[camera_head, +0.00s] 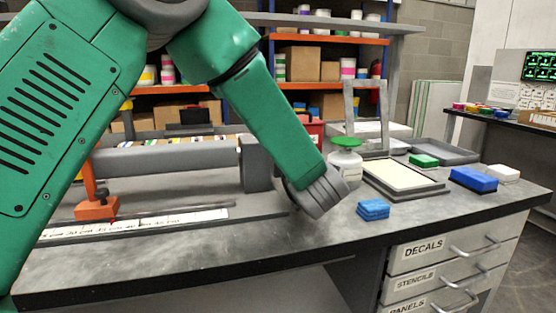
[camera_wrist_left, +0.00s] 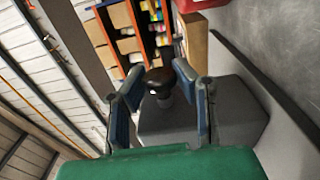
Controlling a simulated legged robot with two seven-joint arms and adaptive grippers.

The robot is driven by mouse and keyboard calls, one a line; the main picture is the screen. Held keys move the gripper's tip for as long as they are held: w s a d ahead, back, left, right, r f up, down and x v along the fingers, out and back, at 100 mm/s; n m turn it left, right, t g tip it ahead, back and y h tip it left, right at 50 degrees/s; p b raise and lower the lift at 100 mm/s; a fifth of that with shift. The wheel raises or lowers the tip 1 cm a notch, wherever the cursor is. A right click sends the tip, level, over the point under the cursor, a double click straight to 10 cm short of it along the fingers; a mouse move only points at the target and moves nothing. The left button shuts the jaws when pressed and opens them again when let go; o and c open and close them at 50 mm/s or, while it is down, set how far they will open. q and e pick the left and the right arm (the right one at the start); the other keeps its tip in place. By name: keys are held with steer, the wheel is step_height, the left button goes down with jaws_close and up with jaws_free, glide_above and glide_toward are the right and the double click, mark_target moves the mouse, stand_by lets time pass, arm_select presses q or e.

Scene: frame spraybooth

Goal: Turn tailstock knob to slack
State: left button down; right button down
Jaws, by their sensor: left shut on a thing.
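The tailstock is a grey block (camera_head: 258,163) at the right end of a grey cylinder in the head view. It also fills the lower middle of the left wrist view (camera_wrist_left: 235,110). Its dark round knob (camera_wrist_left: 156,75) stands on a short stem in the left wrist view. My left gripper (camera_wrist_left: 160,80) has its blue-grey fingers on either side of the knob and is shut on it. In the head view my green arm hides the knob and the left fingers. My right gripper is not in view.
On the bench, a blue sponge-like block (camera_head: 373,209), a framed cream panel (camera_head: 402,175) and a white container with a green top (camera_head: 346,160) lie right of my arm. An orange clamp (camera_head: 96,207) stands at left.

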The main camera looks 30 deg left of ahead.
arm_select(q)
steer(key=shift+d+f, duration=0.35)
steer(key=shift+f, duration=0.05)
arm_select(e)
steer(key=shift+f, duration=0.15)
arm_select(q)
steer(key=c, duration=1.5)
jaws_free()
steer(key=shift+c, duration=0.2)
steer(key=o, duration=0.3)
steer(key=shift+d, duration=0.15)
steer(key=shift+d+r, duration=0.2)
steer(key=shift+r, duration=0.1)
steer(key=shift+s+d, duration=0.2)
steer(key=shift+s, duration=0.2)
steer(key=v, duration=1.1)
steer(key=shift+w+d+f, duration=0.1)
steer(key=shift+w+d, duration=0.05)
steer(key=shift+d, duration=0.25)
steer(key=shift+a+f, duration=0.15)
steer(key=shift+a, duration=0.25)
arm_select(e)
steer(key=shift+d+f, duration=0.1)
arm_select(q)
steer(key=shift+d, duration=0.1)
